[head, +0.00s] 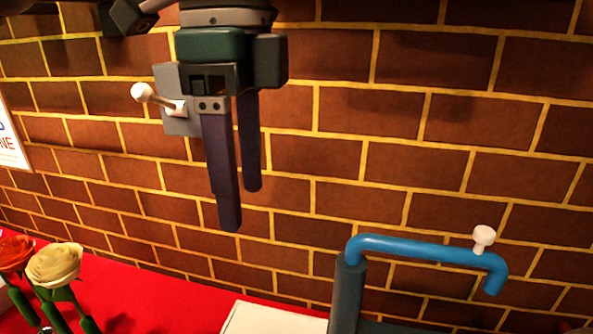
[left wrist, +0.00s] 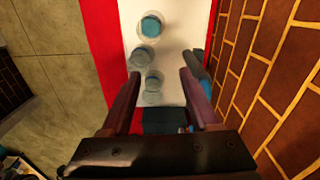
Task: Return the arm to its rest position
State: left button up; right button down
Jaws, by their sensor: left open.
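My left gripper (head: 241,207) hangs in the upper middle of the head view, fingers pointing down, in front of the brick wall. Its two dark fingers are apart with nothing between them. In the left wrist view the fingers (left wrist: 160,74) are also spread and empty, above a white surface (left wrist: 175,20). My right gripper is not in view.
A blue tap (head: 420,249) with a white knob (head: 484,238) stands at lower right. A cream rose (head: 54,265) and a red rose (head: 15,252) stand at lower left by the red tabletop (head: 150,300). Round glass vessels (left wrist: 151,27) stand on the white surface.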

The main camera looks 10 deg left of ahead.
pick_arm(q)
jog(key=s+d+f+n+t+h, duration=0.2)
jog(key=s+d+f+n+h, duration=0.3)
jog(key=s+f, duration=0.5)
jog(key=s+a+f+n+t+y, duration=0.2)
jog(key=s+a+f+n+y, duration=0.3)
jog(key=s+a+n, duration=0.6)
notch_tip(320, 180, up, 37)
jog(key=w+a+p, duration=0.1)
jog(key=p, duration=3.5)
jog(key=shift+f+m, duration=0.2)
jog(key=shift+m, duration=0.1)
jog(key=shift+a, duration=0.1)
jog(key=shift+w, duration=0.1)
